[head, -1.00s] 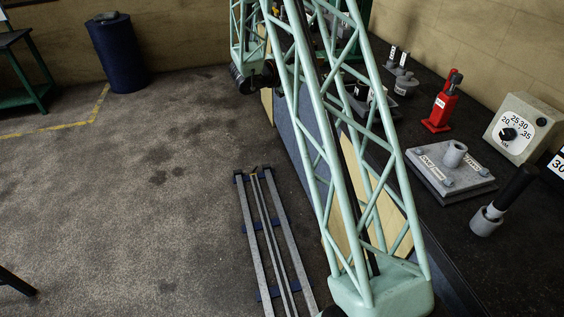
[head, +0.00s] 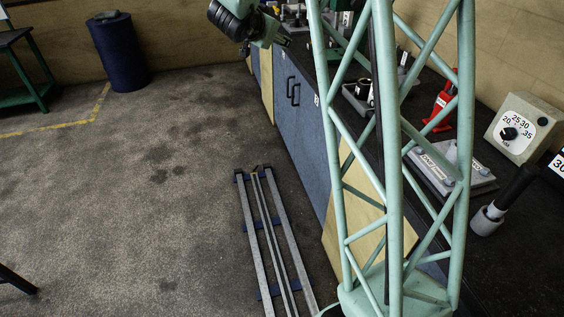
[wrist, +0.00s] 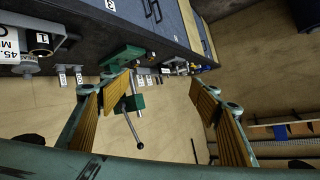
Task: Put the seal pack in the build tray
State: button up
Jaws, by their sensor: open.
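My gripper (wrist: 165,92) is open and empty in the wrist view, its orange-padded fingers wide apart. In the head view my gripper (head: 272,34) is at the top, by the far part of the bench, partly cut off and small. A shallow grey tray (head: 352,98) with small items lies on the bench, partly behind my lattice arm; I cannot tell whether it is the build tray. I cannot make out the seal pack in either view.
The dark bench top (head: 500,255) runs along the right. It carries a red jack (head: 441,104), a grey plate (head: 474,176) and a dial box (head: 522,127). A green vise (wrist: 127,60) shows between the fingers. A blue drum (head: 118,55) stands on open floor at left.

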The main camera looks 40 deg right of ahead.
jog(key=s+a+r+n+t+y, duration=0.1)
jog(key=s+a+r+n+y, duration=0.15)
jog(key=a, duration=0.55)
jog(key=s+a+r+n+t+y, duration=0.1)
jog(key=a+r+n+y, duration=0.2)
jog(key=a, duration=0.6)
jog(key=s+a+r+n+y, duration=0.3)
jog(key=s+a+y, duration=0.1)
jog(key=s+a, duration=0.75)
jog(key=s+a+f+n+g+y, duration=0.15)
jog(key=s+a, duration=0.25)
jog(key=s, duration=0.5)
jog(key=s+a+f+n+g, duration=0.15)
jog(key=s+a, duration=0.25)
jog(key=s, duration=0.5)
jog(key=s+d+f+n+g, duration=0.1)
jog(key=s+f+g, duration=0.1)
jog(key=s, duration=0.9)
jog(key=s+d+f+n+g+h, duration=0.1)
jog(key=s+f+g, duration=0.1)
jog(key=s, duration=0.8)
jog(key=shift+s+n, duration=0.35)
jog(key=shift+d, duration=0.1)
